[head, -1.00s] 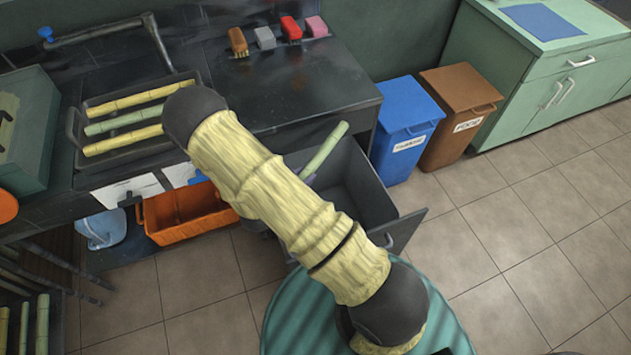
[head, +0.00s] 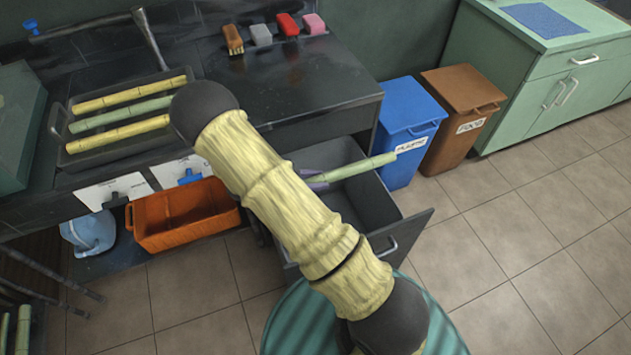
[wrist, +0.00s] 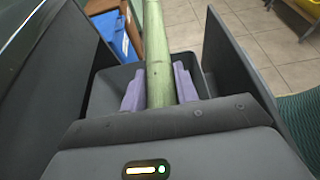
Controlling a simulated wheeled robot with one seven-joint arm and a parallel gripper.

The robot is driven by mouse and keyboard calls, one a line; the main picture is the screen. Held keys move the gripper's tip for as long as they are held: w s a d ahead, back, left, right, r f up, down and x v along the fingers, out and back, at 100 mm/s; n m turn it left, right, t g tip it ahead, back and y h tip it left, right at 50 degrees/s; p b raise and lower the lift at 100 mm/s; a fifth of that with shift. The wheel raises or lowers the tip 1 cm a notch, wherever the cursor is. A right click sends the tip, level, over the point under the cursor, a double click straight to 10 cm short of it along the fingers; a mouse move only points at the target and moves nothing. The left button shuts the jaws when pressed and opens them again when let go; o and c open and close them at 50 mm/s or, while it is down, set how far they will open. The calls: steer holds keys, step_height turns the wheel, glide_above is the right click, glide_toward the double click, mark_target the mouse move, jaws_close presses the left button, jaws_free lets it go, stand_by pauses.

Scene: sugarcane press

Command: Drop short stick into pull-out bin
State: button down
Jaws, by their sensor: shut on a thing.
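A short green stick (head: 358,168) is held by my gripper (head: 318,182) above the pull-out bin, a dark grey open drawer (head: 385,205) under the counter. In the head view the stick points right, its free end near the blue bin, and my arm hides part of the drawer. In the wrist view the stick (wrist: 158,60) runs away from me between the two purple fingers of my gripper (wrist: 159,88), which are shut on it. The dark drawer walls (wrist: 235,65) stand on both sides.
A blue bin (head: 405,115) and a brown bin (head: 462,105) stand right of the drawer. An orange crate (head: 185,215) is to its left. A tray (head: 175,140) with several sticks lies on the counter. Brushes and blocks (head: 288,26) sit at the back.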

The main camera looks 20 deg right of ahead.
step_height(320, 180, down, 6)
steer(key=b, duration=0.5)
steer(key=c, duration=1)
jaws_free()
steer(key=p+v, duration=0.1)
steer(key=v, duration=1.6)
steer(key=shift+a+r, duration=0.15)
steer(key=shift+a, duration=0.05)
